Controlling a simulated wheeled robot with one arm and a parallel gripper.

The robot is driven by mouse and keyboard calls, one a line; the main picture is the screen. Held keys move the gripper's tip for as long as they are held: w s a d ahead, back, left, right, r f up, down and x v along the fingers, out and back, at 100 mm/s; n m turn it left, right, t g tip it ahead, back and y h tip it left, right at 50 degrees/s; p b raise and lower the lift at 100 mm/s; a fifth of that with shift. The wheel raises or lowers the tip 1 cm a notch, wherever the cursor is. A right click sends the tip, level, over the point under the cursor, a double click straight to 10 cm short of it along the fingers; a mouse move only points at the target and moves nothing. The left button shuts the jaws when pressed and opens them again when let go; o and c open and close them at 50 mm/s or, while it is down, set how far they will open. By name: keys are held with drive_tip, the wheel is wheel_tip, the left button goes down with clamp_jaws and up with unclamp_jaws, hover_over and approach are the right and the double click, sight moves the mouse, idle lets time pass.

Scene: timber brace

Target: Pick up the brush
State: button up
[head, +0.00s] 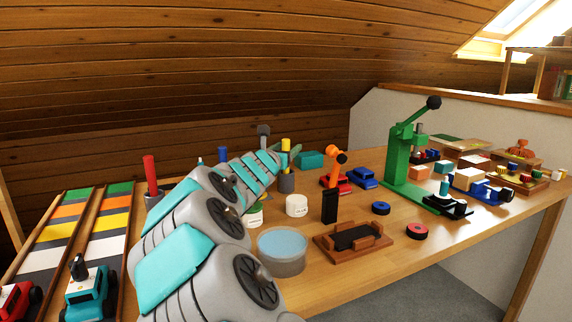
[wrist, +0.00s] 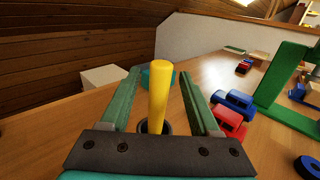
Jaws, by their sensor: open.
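A yellow handle, which looks like the brush (wrist: 159,95), stands upright in a dark cup (head: 287,184); its lower end is hidden. It also shows in the head view (head: 285,145). My gripper (wrist: 162,80) is open, with one green finger on each side of the yellow handle. I see gaps between the handle and both fingers in the wrist view. My gripper (head: 289,157) is at the height of the handle in the head view, partly hidden by my arm.
A red handle (head: 150,170) stands in another cup at the left. A teal block (head: 311,160), a blue car (head: 363,177) and a red car (wrist: 229,122) are close by. A green press (head: 398,160) rises to the right. A water bowl (head: 282,262) is in front.

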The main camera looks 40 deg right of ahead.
drive_tip(key=shift+x, duration=1.5)
drive_tip(key=shift+a, duration=0.1)
drive_tip(key=shift+c, duration=0.4)
clamp_jaws()
